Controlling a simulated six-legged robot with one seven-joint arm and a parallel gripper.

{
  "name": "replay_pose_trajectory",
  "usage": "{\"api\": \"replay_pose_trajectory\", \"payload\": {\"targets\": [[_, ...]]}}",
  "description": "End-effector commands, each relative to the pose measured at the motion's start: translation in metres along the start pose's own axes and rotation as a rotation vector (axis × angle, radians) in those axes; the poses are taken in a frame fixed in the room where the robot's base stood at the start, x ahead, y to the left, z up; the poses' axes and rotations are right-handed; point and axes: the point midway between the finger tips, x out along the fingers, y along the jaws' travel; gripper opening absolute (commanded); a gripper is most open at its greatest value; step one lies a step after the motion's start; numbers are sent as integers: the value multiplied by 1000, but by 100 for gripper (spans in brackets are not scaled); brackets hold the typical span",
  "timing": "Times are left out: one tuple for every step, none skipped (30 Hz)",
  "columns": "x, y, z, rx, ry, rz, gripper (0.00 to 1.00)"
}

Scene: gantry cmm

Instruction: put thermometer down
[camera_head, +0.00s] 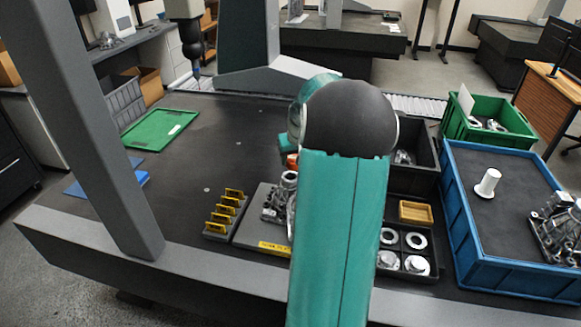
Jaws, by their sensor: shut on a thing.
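My teal arm with its dark round joint fills the middle of the view and hides my gripper and whatever is between its fingers. A small orange-red piece (292,160) shows at the left edge of my arm, just above the metal part on the grey plate. I cannot tell whether it is part of the thermometer. No thermometer can be made out clearly. A green tray (154,136) lies flat on the dark table at the left, with a small white item (175,129) on it, too small to identify.
A grey plate (254,237) holds a metal part (275,205); a rack with yellow pieces (224,213) stands beside it. At right are a black bin with rings (403,252), a blue crate (510,283) and a green crate (480,135). A grey post (95,140) rises at left. The table's middle left is clear.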

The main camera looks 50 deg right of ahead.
Motion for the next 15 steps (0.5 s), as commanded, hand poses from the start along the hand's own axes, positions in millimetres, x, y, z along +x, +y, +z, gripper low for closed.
{"api": "replay_pose_trajectory", "payload": {"targets": [[7, -2, -2, -1, 0, -1, 24], [9, -3, -4, -1, 0, 0, 24], [12, -3, -5, 0, 1, 0, 24], [13, -4, -5, 0, 1, 0, 24], [16, -4, -6, 0, 1, 0, 24], [19, -5, -7, 0, 0, 0, 24], [23, -6, -8, 0, 0, 0, 24], [27, -8, -9, -1, 0, 0, 24], [33, -8, -6, 0, -2, 0, 24], [38, -8, -4, 0, -2, -1, 24], [42, -7, -1, 1, -2, -1, 24], [47, -7, 1, 1, -2, 0, 24], [50, -7, 2, 1, 0, 0, 24], [52, -7, 2, 0, 1, 1, 24], [53, -7, 3, 0, 1, 1, 24]]}}
